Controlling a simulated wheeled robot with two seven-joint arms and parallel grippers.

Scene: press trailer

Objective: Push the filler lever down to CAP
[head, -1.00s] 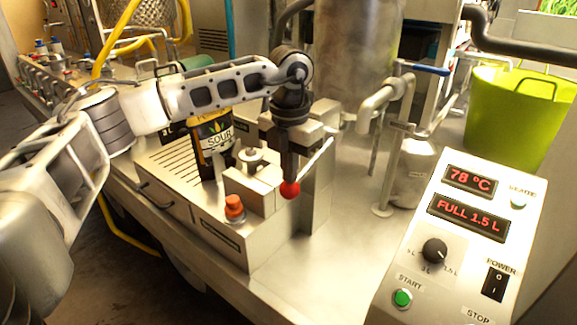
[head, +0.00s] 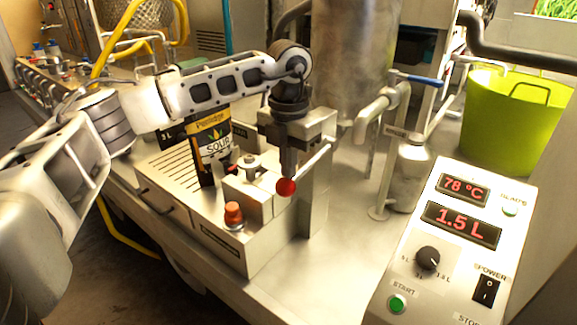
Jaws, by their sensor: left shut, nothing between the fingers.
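The filler lever is a thin metal rod (head: 312,162) with a red ball knob (head: 286,187) at its end, sloping down to the left from the steel filler block (head: 318,190). My left gripper (head: 288,174) comes down from above, shut and empty. Its fingertips are at the top of the red knob; they look touching, but a small gap cannot be ruled out. No CAP mark is readable. My right gripper is not in view.
An orange-red button (head: 233,214) sits on the filler's front part. The control panel (head: 450,265) at right reads 78 °C and 1.5 L. A metal can (head: 409,178), a blue-handled tap (head: 415,79) and a green bucket (head: 508,125) stand behind. The counter between filler and panel is clear.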

